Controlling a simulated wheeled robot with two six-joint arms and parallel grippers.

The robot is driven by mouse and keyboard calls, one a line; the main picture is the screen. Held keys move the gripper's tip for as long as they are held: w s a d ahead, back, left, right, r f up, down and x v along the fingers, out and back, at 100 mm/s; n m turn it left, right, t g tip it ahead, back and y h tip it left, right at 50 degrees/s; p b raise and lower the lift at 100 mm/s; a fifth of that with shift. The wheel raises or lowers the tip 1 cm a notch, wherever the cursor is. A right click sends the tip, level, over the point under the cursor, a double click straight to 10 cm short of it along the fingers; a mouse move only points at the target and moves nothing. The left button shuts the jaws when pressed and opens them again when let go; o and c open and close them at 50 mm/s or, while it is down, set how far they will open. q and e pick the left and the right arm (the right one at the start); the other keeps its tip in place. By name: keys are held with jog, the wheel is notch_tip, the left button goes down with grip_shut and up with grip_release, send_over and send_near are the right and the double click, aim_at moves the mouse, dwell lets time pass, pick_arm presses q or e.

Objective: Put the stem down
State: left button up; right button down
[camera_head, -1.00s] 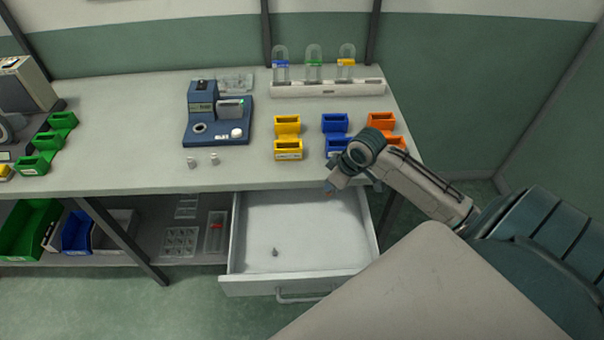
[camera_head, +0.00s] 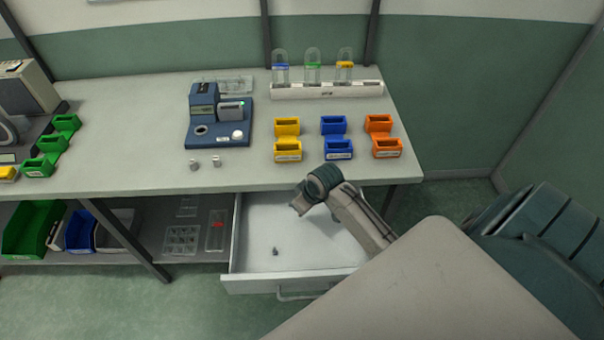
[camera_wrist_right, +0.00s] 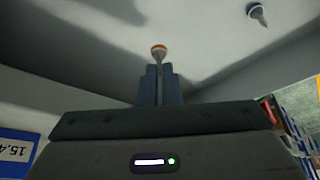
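My left gripper is not in view.
The bench edge overhangs the drawer's back. On the bench stand a blue device (camera_head: 203,104), two small metal pieces (camera_head: 194,163), yellow bins (camera_head: 287,149), blue bins (camera_head: 338,149), orange bins (camera_head: 386,147) and a tube rack (camera_head: 327,90). The drawer floor is mostly clear.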

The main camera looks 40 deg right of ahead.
notch_tip(320, 180, down, 4)
jog(key=shift+f+p, duration=0.1)
jog(key=shift+p, duration=0.4)
jog(key=shift+f, duration=0.2)
jog(key=shift+f, duration=0.15)
jog(key=c, duration=1.6)
grip_release()
jog(key=b+v, duration=0.1)
jog(key=v, duration=1.1)
jog(key=shift+s+b, duration=0.1)
jog(key=shift+b, duration=0.3)
